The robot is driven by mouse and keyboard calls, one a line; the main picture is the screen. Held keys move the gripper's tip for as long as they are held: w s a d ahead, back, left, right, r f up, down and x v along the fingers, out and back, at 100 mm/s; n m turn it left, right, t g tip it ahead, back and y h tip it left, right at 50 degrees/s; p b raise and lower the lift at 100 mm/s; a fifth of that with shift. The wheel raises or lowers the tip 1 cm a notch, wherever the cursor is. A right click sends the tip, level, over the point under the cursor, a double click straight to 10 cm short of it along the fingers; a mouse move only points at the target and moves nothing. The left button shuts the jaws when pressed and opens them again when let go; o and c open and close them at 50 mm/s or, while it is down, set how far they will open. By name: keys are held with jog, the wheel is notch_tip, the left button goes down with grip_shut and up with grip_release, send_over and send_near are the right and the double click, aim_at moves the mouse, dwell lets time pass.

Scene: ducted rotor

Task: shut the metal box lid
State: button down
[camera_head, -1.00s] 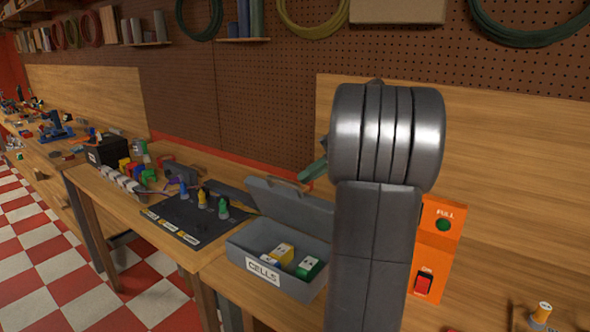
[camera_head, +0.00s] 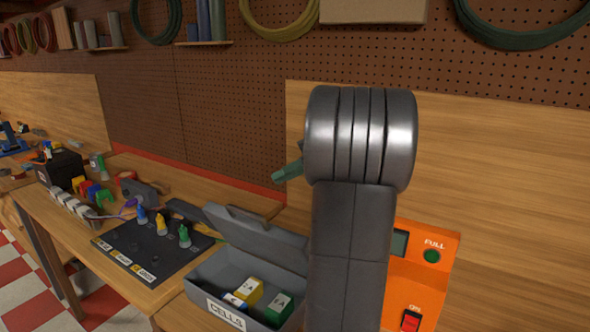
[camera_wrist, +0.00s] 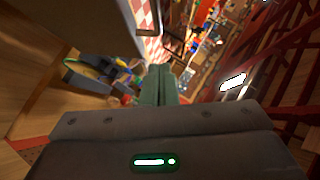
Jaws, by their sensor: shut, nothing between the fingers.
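The grey metal box (camera_head: 222,292), labelled CELLS, stands on the bench at lower middle in the head view. Its lid (camera_head: 258,238) is open, tilted up and back, its right part hidden by my arm. Inside lie several cells, among them a yellow and white one (camera_head: 248,291) and a green and white one (camera_head: 279,307). My gripper (camera_head: 279,177) shows as a green tip left of my arm, above and behind the lid and apart from it. In the wrist view my gripper's green fingers (camera_wrist: 159,72) are together with nothing between them.
An orange charger-like unit (camera_head: 423,262) with a FULL light stands right of my arm. A dark mat (camera_head: 140,250) with small coloured bottle-like pieces lies left of the box. A black bin (camera_head: 62,168) and coloured blocks stand farther left. A pegboard wall (camera_head: 240,110) rises behind.

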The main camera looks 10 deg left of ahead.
jog(key=s+a+f, duration=0.2)
jog(key=a, duration=0.1)
jog(key=s+a+f+p, duration=0.1)
jog(key=a, duration=0.1)
jog(key=shift+s+f, duration=0.15)
jog(key=shift+f, duration=0.2)
jog(key=shift+s+a+f, duration=0.25)
jog(key=shift+s+f, duration=0.15)
jog(key=shift+s, duration=0.05)
jog(key=shift+f, duration=0.1)
jog(key=s+a+f+n+t+h+b, duration=0.2)
jog(key=s+a+f+t+b, duration=0.1)
jog(key=s+f+b, duration=0.5)
jog(key=s+a+f+n+t+h+b, duration=0.2)
jog(key=s+f+b, duration=0.6)
jog(key=b, duration=0.6)
jog(key=shift+a+f+n+t, duration=0.3)
jog(key=shift+a+f+t, duration=0.4)
jog(key=shift+a+t, duration=0.15)
jog(key=shift+s+d+f, duration=0.1)
jog(key=shift+s+f, duration=0.05)
